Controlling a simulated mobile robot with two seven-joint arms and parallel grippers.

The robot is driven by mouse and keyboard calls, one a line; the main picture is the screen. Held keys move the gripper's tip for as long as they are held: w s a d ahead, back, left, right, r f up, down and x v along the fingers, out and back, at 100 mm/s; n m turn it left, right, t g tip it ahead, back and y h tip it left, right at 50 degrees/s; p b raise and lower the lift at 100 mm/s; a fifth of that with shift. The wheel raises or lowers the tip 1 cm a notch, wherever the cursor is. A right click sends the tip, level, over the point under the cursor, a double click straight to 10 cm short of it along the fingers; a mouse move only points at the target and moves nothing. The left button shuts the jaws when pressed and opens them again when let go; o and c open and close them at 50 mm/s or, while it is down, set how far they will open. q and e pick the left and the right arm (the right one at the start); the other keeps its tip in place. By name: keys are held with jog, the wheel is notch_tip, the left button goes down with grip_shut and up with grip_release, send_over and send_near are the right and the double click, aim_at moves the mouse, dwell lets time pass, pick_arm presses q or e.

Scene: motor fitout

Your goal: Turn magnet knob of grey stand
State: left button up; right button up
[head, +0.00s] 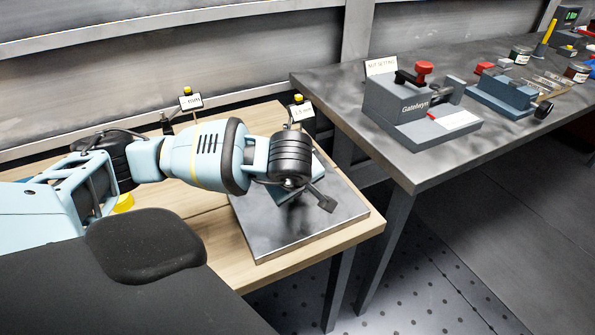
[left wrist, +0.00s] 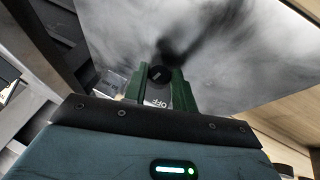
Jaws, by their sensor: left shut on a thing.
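The magnet knob (left wrist: 160,74) is a small round black knob with a light mark on its face. It sits between the green fingers of my left gripper (left wrist: 162,88) in the left wrist view. A light face lettered OFF (left wrist: 158,97) shows just below the knob. In the head view my left arm reaches in from the left over a grey metal plate (head: 264,238). The left gripper is shut on the knob. My arm hides most of the stand, so its shape cannot be told. My right gripper is in neither view.
The plate lies on a wooden table (head: 285,267). Small labelled signs (head: 190,102) stand along its back. A gap separates the tables.

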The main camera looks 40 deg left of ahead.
pick_arm(q)
jog(key=o, duration=1)
jog(key=v, duration=0.7)
jog(key=shift+s+r, duration=0.2)
jog(key=shift+r, duration=0.1)
jog(key=shift+d, duration=0.1)
